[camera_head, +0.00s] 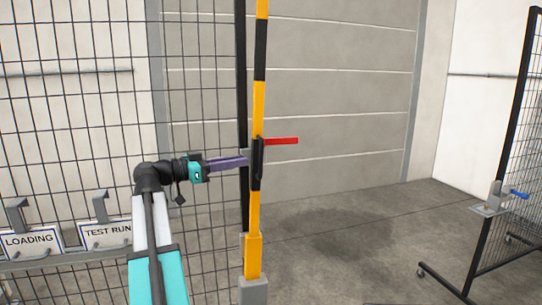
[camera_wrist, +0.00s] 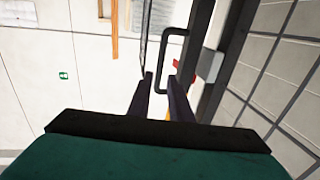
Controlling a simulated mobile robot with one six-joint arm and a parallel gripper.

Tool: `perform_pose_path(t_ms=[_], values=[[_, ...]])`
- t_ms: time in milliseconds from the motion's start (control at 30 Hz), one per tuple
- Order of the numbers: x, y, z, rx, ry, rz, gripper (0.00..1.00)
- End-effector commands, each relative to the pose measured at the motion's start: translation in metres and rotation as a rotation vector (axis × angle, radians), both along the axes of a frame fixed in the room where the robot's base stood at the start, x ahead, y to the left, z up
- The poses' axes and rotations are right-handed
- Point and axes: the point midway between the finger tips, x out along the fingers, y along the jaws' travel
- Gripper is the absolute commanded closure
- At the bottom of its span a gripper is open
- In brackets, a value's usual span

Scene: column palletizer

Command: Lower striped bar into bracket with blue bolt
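The striped bar (camera_head: 258,105), yellow and black, stands upright in the head view, its foot at a yellow and grey post. A black handle (camera_head: 257,160) is on it and also shows as a loop in the wrist view (camera_wrist: 164,60). The bracket (camera_head: 490,208) is grey, on the fence frame at the right, with a blue bolt (camera_head: 519,194). My gripper (camera_head: 246,161) has purple fingers pointing at the handle. In the wrist view its fingers (camera_wrist: 160,76) are apart, with the handle's outer side lined up between their tips. I cannot tell whether they touch it.
A red lever (camera_head: 281,141) sticks out right of the bar. Mesh fence (camera_head: 70,110) stands behind my arm, and another mesh panel (camera_head: 515,150) stands at the right. LOADING (camera_head: 29,240) and TEST RUN (camera_head: 107,233) signs are at the lower left. The floor between bar and bracket is clear.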

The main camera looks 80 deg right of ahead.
Motion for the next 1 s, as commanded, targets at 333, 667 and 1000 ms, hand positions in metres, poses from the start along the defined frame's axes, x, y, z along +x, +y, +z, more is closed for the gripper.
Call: perform_pose_path(t_ms=[333, 667, 1000], values=[[-0.035, -0.024, 0.002, 0.001, -0.001, -0.001, 0.81], [-0.071, -0.051, 0.003, 0.001, 0.000, 0.000, 0.81], [-0.096, -0.070, 0.001, 0.001, -0.001, 0.002, 0.81]])
